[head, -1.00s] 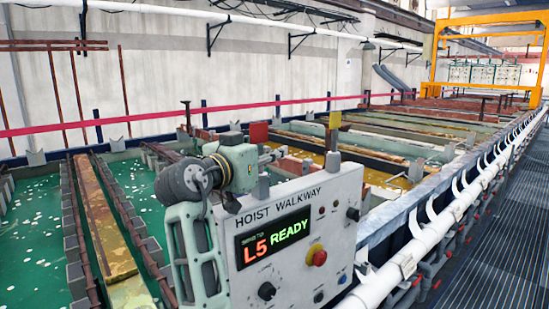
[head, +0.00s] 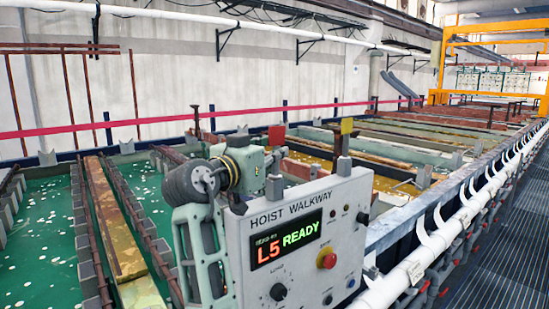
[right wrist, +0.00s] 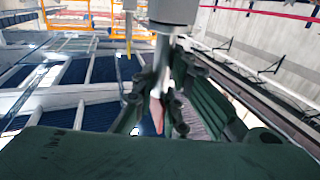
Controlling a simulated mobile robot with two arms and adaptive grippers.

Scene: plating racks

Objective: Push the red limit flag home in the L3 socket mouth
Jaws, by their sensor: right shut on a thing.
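The red limit flag (head: 277,135) stands upright above the left post (head: 274,186) on the top edge of the hoist walkway panel (head: 330,215). My right gripper (head: 272,160) is at the flag's stem, just above that post. In the right wrist view, which is upside down, my right gripper (right wrist: 163,98) is shut on the stem, with the red flag (right wrist: 157,115) partly hidden behind the fingers. The pale stem (right wrist: 162,62) runs to the grey post (right wrist: 173,10). How deep it sits is unclear. No L3 label is legible. My left gripper is out of view.
A yellow flag (head: 346,126) stands on a second post to the right. The panel display (head: 286,240) reads L5 READY. Green-liquid tanks (head: 45,240) lie left, and a white pipe (head: 400,275) and grated walkway (head: 480,260) lie right.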

